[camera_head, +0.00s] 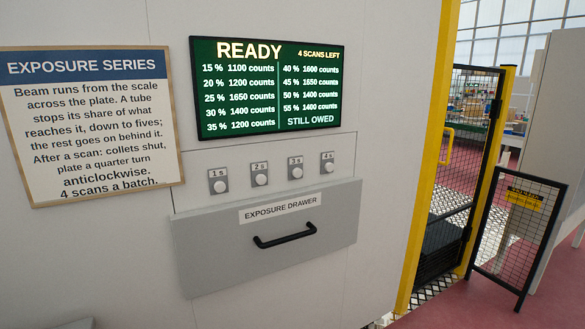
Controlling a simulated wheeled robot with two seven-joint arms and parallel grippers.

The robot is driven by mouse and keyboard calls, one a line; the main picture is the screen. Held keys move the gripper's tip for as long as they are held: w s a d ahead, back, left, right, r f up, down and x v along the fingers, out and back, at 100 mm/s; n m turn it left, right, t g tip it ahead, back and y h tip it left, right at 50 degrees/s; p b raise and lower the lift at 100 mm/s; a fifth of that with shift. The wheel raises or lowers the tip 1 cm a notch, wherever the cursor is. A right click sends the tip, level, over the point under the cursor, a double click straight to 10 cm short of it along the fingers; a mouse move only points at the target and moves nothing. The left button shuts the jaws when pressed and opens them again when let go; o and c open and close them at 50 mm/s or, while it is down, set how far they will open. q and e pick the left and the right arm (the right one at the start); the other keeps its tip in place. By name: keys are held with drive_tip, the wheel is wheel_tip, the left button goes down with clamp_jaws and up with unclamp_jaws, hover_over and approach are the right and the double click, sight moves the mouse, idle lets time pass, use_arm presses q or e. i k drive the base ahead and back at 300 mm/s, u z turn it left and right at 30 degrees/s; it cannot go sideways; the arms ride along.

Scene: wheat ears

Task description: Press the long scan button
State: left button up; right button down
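A row of several round white buttons on small grey plates sits on the pale machine wall, each with a time label. From left to right they are the "1 s" button (220,186), the "2 s" button (261,180), the "3 s" button (297,173) and the "4 s" button (329,167). No button is labelled "long"; "4 s" at the right end is the longest time. The green screen (266,134) above reads "READY", "4 scans left" and "still owed", with percentages and counts. Neither gripper is in view.
Below the buttons is a grey drawer front (200,262) labelled "Exposure Drawer", flush-looking, with a black handle (285,236). An "Exposure Series" notice (90,125) hangs at left. A yellow post (427,160), a mesh gate (465,160) and a mesh panel (515,240) stand at right.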

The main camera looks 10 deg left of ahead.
sight(297, 173)
drive_tip(key=u, duration=0.6)
drive_tip(key=i, duration=0.85)
drive_tip(key=u, duration=0.75)
